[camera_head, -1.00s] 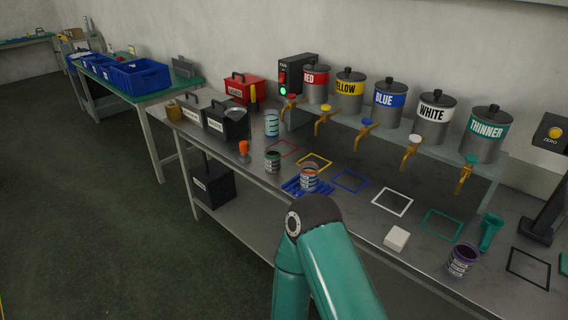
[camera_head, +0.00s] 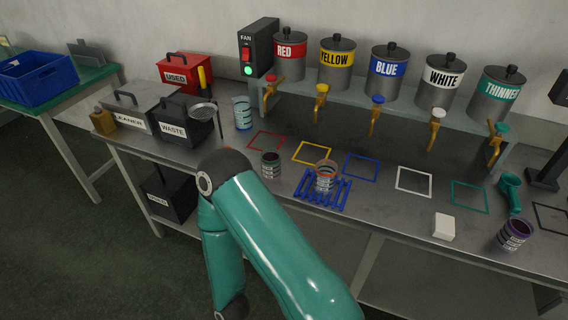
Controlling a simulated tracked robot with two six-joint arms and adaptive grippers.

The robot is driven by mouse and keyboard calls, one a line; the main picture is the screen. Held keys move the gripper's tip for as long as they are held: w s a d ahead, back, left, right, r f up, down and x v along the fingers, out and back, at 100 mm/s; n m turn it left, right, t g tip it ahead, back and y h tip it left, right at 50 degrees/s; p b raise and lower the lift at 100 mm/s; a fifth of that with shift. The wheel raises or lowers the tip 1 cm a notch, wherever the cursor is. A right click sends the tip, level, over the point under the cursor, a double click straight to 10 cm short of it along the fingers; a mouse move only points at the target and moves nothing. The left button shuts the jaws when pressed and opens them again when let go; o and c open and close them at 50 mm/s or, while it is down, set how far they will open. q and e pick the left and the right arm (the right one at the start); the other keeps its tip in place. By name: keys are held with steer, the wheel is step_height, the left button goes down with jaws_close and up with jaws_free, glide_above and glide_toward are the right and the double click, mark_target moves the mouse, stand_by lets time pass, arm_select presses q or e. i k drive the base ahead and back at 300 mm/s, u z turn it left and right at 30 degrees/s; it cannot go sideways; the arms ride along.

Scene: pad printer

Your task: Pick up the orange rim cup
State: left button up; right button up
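The orange rim cup (camera_head: 325,178) stands upright on a blue slatted rack (camera_head: 334,198) on the metal bench, right of centre in the head view. Its label is pale with dark markings, and its inside looks greyish. A bent teal arm of mine comes up from the bottom, its elbow to the left of the cup. No gripper is seen touching the cup.
A dark-rimmed cup (camera_head: 270,165) stands left of the rack, a purple-rimmed cup (camera_head: 514,235) at right, and a white block (camera_head: 444,227) near the front edge. Paint taps (camera_head: 374,117) overhang the bench behind. Coloured square outlines, such as the white one (camera_head: 414,194), are empty.

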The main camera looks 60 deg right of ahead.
mark_target(325, 169)
steer(key=u, duration=0.15)
steer(key=i, duration=0.7)
steer(key=z, duration=2.25)
steer(key=k, duration=0.9)
steer(key=z, duration=0.2)
steer(key=i, duration=0.9)
steer(key=u, duration=0.1)
